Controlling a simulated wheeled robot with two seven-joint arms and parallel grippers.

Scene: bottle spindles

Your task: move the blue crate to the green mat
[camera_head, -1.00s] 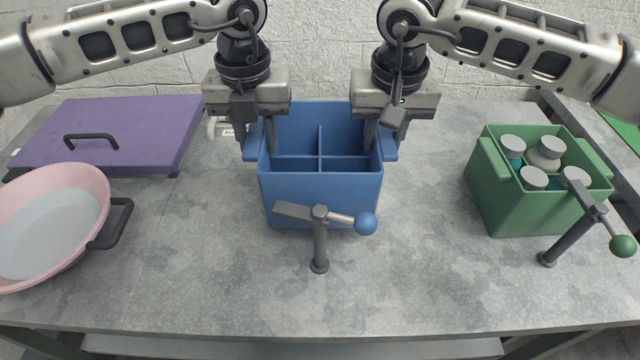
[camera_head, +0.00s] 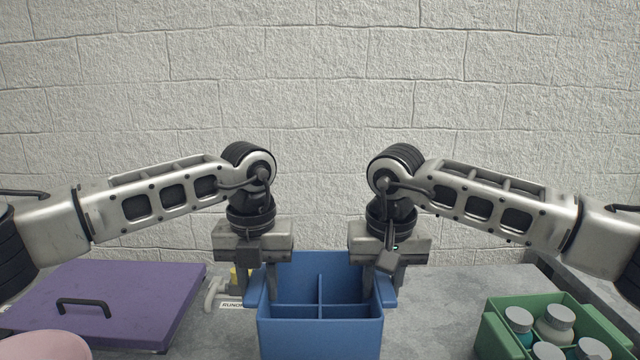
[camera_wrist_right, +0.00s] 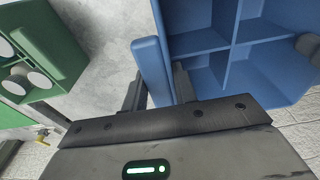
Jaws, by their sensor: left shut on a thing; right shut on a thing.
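The blue crate (camera_head: 320,334) stands upright in the middle of the head view, its lower part cut off by the picture's edge. Its visible compartments look empty. My left gripper (camera_head: 256,285) is shut on the crate's left handle. My right gripper (camera_head: 385,284) is shut on its right handle. In the right wrist view the right gripper (camera_wrist_right: 158,88) has a finger on each side of the blue handle, beside the divided crate (camera_wrist_right: 205,42). Whether the crate touches the table is hidden. The green mat is not in view now.
A green crate (camera_head: 490,335) with several capped bottles stands at right on the grey table (camera_head: 440,300). A purple panel (camera_head: 130,290) with a black handle and a pink bowl (camera_head: 45,346) are at left. A white block wall (camera_head: 320,90) closes the back.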

